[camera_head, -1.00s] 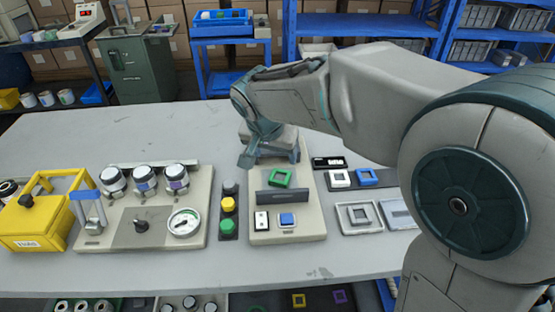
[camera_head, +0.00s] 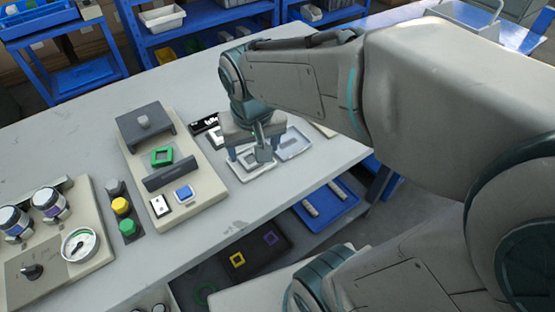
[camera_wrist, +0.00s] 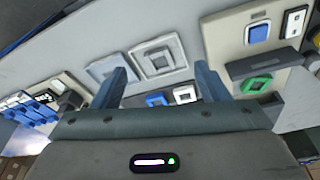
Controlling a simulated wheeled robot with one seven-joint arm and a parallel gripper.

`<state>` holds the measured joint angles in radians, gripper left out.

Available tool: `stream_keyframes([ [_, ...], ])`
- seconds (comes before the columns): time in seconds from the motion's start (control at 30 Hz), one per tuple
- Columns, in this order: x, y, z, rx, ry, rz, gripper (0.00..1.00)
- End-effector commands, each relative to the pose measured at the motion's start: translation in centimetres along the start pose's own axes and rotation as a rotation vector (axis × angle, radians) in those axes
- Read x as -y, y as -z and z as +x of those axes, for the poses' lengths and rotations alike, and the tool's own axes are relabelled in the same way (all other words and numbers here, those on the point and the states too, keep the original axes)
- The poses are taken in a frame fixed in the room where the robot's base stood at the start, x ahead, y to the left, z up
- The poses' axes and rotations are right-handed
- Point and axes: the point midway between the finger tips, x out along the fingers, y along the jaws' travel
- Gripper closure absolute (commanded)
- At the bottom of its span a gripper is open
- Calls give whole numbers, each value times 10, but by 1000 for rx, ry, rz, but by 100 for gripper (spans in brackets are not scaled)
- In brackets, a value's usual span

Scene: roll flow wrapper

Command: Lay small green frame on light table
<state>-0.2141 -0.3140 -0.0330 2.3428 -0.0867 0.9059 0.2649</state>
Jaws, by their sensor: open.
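The small green frame (camera_head: 161,156) lies on the beige control panel (camera_head: 203,182), behind an upright dark plate. It also shows at the right of the wrist view (camera_wrist: 257,84). My gripper (camera_head: 250,158) is open and empty, to the right of the panel and apart from the green frame. In the wrist view the two fingers of my gripper (camera_wrist: 163,80) stand wide apart. The light grey table (camera_head: 75,130) carries the panel. My gripper's fingers partly hide the grey square tray (camera_head: 240,174) in the head view.
In the wrist view a blue frame (camera_wrist: 157,98) and a white frame (camera_wrist: 184,94) lie near the square tray. A flat pale tray (camera_head: 296,144) is right of my gripper. A dark lower surface (camera_head: 222,266) holds yellow and purple frames. The table's back left is clear.

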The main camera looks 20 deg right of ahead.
Motion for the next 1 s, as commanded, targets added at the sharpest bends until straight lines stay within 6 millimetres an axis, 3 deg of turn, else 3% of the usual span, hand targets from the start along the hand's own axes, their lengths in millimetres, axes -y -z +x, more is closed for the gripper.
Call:
stream_keyframes([
  [0.1,-22,-28,2,12,14,-7,32],
  [0.3,-35,-53,6,21,28,-31,32],
  [1.0,-37,-57,7,23,32,-37,32],
])
